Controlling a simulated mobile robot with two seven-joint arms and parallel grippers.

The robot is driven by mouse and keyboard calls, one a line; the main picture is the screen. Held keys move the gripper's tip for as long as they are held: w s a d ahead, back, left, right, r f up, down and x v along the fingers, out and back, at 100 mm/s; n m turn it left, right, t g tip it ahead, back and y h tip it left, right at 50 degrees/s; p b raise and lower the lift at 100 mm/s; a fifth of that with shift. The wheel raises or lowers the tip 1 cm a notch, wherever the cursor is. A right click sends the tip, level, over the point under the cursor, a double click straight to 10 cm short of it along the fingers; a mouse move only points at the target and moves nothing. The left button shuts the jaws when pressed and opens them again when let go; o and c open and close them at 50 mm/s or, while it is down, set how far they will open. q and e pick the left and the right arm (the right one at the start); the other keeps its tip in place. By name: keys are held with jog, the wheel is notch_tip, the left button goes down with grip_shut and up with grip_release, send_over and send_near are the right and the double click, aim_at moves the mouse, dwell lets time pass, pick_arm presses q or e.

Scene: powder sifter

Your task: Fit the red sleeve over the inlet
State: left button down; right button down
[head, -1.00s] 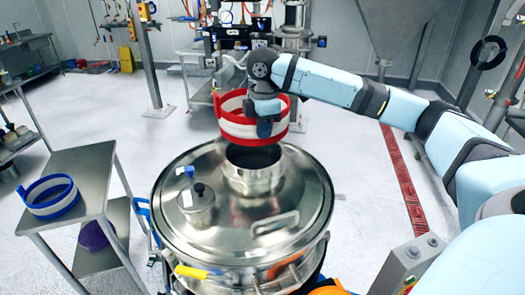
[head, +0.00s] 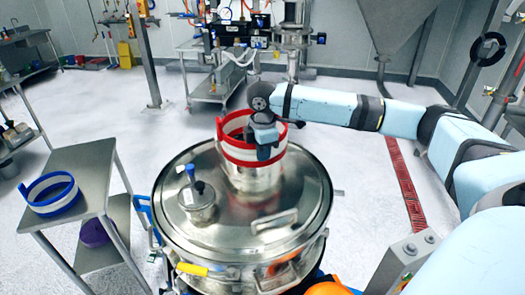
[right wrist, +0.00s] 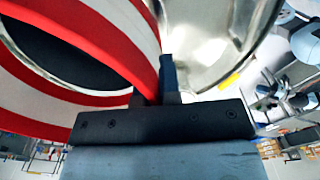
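The red sleeve (head: 240,153) is a ring with red and white bands. It sits around the top of the steel inlet (head: 255,182) on the sifter lid (head: 290,170), with the inlet's lower part showing beneath it. My right gripper (head: 266,150) is at the sleeve's near right wall, pointing down. In the right wrist view the sleeve (right wrist: 110,35) fills the upper left, and the gripper's finger (right wrist: 167,78) is at its wall, so the gripper looks shut on it. Whether the sleeve is fully seated is hard to tell. My left gripper is not in view.
A small capped port (head: 197,200) stands on the lid left of the inlet, and a lid handle (head: 274,221) is in front. A side table (head: 85,165) at left holds a blue-and-white ring (head: 50,195), with a purple item (head: 95,232) on its lower shelf.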

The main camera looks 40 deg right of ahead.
jog(key=shift+f, duration=0.5)
jog(key=c, duration=1.3)
grip_release()
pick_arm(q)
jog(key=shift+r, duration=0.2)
